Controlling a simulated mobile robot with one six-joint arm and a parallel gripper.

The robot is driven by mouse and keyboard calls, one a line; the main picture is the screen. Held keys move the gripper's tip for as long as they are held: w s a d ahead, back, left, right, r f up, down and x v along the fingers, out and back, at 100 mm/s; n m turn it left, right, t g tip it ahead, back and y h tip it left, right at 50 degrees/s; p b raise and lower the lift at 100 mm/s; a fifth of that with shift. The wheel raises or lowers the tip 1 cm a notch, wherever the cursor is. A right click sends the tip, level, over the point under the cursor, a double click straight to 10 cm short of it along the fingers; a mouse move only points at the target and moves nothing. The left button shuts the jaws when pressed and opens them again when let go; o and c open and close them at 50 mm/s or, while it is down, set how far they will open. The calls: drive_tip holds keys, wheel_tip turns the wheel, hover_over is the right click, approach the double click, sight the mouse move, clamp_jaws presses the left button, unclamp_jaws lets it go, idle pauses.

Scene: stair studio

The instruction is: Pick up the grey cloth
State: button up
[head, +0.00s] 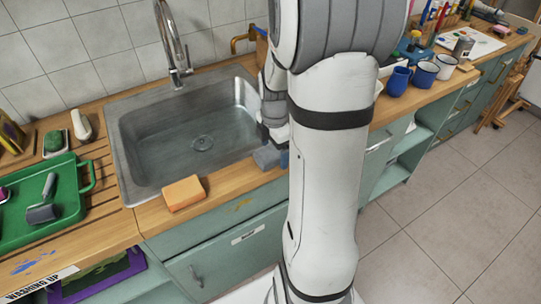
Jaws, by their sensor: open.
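A small blue-grey piece that looks like the grey cloth (267,157) lies on the wooden counter at the sink's front right corner, in the head view. My arm hides its right side. My gripper (272,140) is open, pointing down just above the cloth, and is partly hidden behind my arm. I cannot tell whether the fingers touch the cloth.
The steel sink (203,142) is left of my gripper, with a tall tap (172,45) behind it. An orange sponge (184,193) lies on the front counter strip. A green tray (62,232) is at left. Blue mugs (398,81) stand at right.

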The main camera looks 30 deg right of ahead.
sight(274, 152)
drive_tip(key=shift+c, duration=0.3)
drive_tip(key=c, duration=1)
wheel_tip(274, 152, up, 10)
drive_tip(key=shift+r, duration=0.1)
drive_tip(key=o, duration=0.5)
drive_tip(key=shift+c, duration=0.2)
drive_tip(key=c, duration=0.3)
drive_tip(key=shift+c, duration=0.4)
